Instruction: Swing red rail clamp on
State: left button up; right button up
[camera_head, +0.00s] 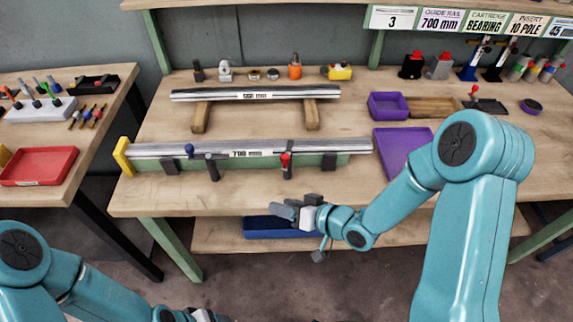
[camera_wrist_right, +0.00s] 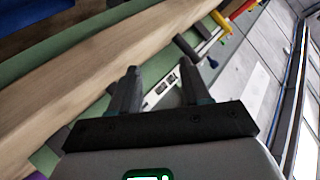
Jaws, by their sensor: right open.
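The red rail clamp (camera_head: 286,160) is at the front of the 700 mm guide rail (camera_head: 245,150), right of its label. Its red handle points up above a dark body. A blue-knobbed clamp (camera_head: 190,151) sits further left on the rail. My right gripper (camera_head: 285,211) is open and empty, below and in front of the red clamp and apart from it. In the right wrist view, the rail's label shows beyond the open fingers (camera_wrist_right: 158,85). I cannot tell whether the red shape there is the clamp. My left gripper (camera_head: 203,315) is mostly cut off at the bottom edge.
The rail rests in a green fixture with a yellow end plate (camera_head: 123,157). A second rail (camera_head: 255,93) lies behind on wooden blocks. A purple tray (camera_head: 391,166) is to the right. A blue bin (camera_head: 280,228) sits on the lower shelf.

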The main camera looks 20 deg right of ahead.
aim_at(285, 156)
jog(key=s+d+r+n+t+y+b, duration=0.35)
jog(key=d+r+n+b, duration=0.45)
jog(key=d+b, duration=0.5)
jog(key=shift+m+h, duration=0.25)
jog(key=shift+m, duration=0.05)
jog(key=b+x, duration=0.2)
jog(key=x, duration=1.4)
jog(key=shift+a+r, duration=0.15)
jog(key=shift+a, duration=0.05)
jog(key=shift+c, duration=0.3)
